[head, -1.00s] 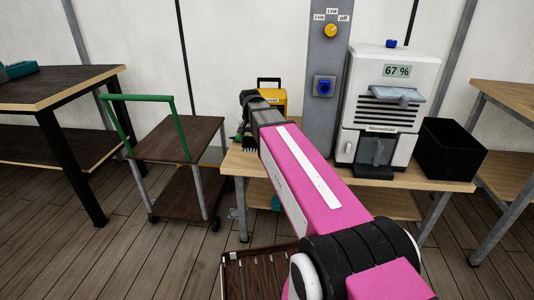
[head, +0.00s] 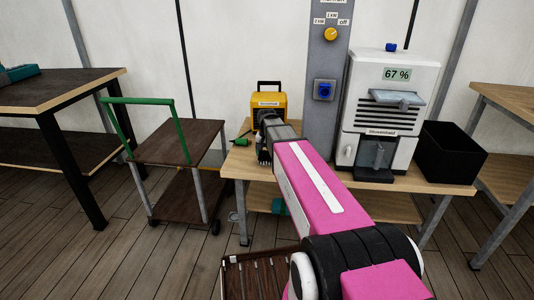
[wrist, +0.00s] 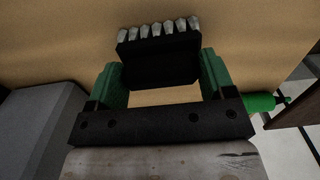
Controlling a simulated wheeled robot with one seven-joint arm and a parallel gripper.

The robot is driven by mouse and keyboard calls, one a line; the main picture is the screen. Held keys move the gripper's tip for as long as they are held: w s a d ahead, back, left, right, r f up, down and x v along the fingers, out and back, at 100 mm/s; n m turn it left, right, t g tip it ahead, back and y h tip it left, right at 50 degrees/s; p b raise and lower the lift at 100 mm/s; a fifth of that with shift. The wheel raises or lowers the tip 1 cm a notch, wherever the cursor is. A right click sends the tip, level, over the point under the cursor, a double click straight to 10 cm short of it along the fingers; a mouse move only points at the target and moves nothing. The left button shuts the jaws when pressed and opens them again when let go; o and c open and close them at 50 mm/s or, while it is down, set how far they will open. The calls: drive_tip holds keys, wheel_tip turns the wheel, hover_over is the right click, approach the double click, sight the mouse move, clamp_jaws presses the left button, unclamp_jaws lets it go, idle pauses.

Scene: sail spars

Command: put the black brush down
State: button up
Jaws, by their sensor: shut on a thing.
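The black brush (wrist: 160,60) with a row of pale bristle tufts is between the green fingers of my gripper (wrist: 160,78) in the wrist view. The gripper is shut on it. Behind the brush is the tan top of the wooden workbench (wrist: 40,45). In the head view my gripper (head: 265,148) is over the bench's left end (head: 240,167), in front of the yellow box. The brush is small and dark there and hard to tell from the gripper. I cannot tell whether the brush touches the bench top.
A green-handled tool (head: 241,140) lies on the bench left of my gripper; it also shows in the wrist view (wrist: 258,102). The yellow box (head: 268,104) stands behind. A grey post (head: 326,120), white machine (head: 388,110) and black bin (head: 450,153) are to the right. A cart (head: 180,140) is left.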

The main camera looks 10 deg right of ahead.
drive_tip(key=shift+f, duration=0.15)
drive_tip(key=o, duration=1)
wheel_tip(320, 180, up, 12)
drive_tip(key=s+f+n, duration=0.1)
drive_tip(key=s+f, duration=0.6)
drive_tip(key=s+f+n, duration=0.1)
drive_tip(key=s+f, duration=0.6)
drive_tip(key=s+f+n, duration=0.1)
drive_tip(key=s+f, duration=0.5)
drive_tip(key=s, duration=0.1)
drive_tip(key=shift+s+f+n, duration=0.15)
drive_tip(key=shift+f+n, duration=0.15)
drive_tip(key=shift+f, duration=0.1)
